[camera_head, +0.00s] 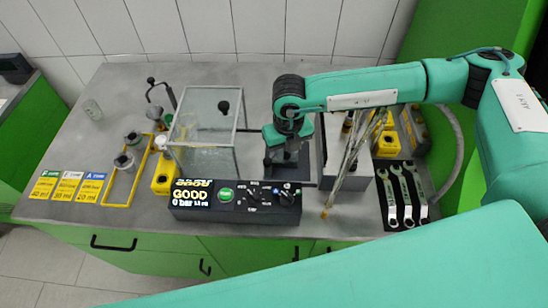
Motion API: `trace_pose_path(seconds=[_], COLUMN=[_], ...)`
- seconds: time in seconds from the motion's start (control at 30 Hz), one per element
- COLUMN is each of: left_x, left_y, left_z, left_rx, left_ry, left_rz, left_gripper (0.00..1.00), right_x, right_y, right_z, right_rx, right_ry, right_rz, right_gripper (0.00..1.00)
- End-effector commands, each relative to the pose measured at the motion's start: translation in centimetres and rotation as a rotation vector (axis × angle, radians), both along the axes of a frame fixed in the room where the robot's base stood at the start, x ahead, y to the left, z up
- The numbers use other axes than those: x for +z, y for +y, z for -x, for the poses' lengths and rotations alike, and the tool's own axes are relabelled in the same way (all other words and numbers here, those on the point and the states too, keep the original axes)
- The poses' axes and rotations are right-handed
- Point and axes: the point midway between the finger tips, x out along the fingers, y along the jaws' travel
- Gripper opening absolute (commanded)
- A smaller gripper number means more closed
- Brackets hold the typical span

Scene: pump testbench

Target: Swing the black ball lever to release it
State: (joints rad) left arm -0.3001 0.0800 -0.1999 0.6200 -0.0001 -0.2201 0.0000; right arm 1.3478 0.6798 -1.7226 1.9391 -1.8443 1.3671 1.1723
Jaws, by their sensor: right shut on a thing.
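My right gripper (284,158) points down over a black fixture (293,172) just right of the clear case. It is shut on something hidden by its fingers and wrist. No ball shows between the fingers, so I cannot tell whether this is the black ball lever. A black ball (224,106) shows at the clear case (205,118), left of the gripper and apart from it. Another black knob tops a bent metal handle (152,81) at the far left. My left gripper is out of view.
A black control box (236,203) with a lit "GOOD" display stands at the front. Thin metal rods (348,160) lean right of the gripper. Several wrenches (408,195) lie on a dark mat at the right. Yellow containers (166,174) and coloured cards (68,188) are at the left.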

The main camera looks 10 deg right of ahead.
Motion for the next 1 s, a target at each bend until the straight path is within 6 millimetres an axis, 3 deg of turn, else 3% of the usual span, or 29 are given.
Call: trace_pose_path(seconds=[0.2,1.0], left_x=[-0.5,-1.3], left_y=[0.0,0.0], left_z=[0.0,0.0], left_rx=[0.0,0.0], left_ry=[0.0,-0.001], left_rz=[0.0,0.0], left_gripper=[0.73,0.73], right_x=[-0.1,0.1], right_y=[0.5,1.6], right_z=[1.0,1.8], right_rx=[0.003,0.003], right_ry=[0.001,0.0], right_rz=[-0.003,-0.004], right_gripper=[0.12,0.12])
